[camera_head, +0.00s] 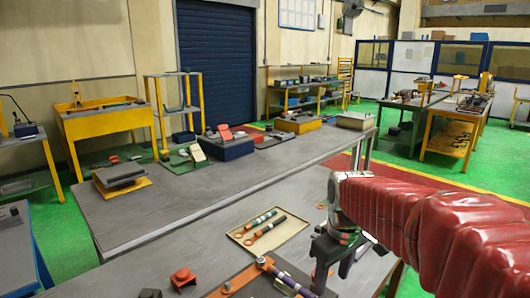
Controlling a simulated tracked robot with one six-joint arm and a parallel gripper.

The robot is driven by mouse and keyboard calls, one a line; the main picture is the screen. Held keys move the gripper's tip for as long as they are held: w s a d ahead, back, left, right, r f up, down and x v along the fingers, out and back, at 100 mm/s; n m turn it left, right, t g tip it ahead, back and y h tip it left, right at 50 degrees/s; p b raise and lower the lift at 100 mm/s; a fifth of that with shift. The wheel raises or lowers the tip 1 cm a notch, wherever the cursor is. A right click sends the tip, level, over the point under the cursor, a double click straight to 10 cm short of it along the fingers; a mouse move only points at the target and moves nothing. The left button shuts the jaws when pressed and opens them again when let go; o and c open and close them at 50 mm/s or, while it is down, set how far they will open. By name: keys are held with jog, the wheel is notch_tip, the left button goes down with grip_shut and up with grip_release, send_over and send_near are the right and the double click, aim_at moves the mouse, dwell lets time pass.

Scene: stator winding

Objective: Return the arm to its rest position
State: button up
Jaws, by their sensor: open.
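My arm, in a red padded sleeve (440,222), reaches in from the right edge. My gripper (333,270) is at its left end, pointing down over the right part of the near grey table (170,255). Its dark jaws are open and I see nothing between them. The gripper is to the right of a shallow beige tray (240,237) and appears apart from it. The arm and gripper hide part of the near table's right side.
The tray holds a striped rod (262,219), a dark rod and orange rings. A red block (183,278) and an orange bar with a purple rod (290,280) lie in front. A longer grey table (190,200) with equipment stands behind. Green floor lies beyond.

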jog(key=s+r+m+t, duration=0.2)
jog(key=s+m+t, duration=0.2)
jog(key=s, duration=1.4)
jog(key=shift+s+m, duration=0.25)
jog(key=shift+m, duration=1.05)
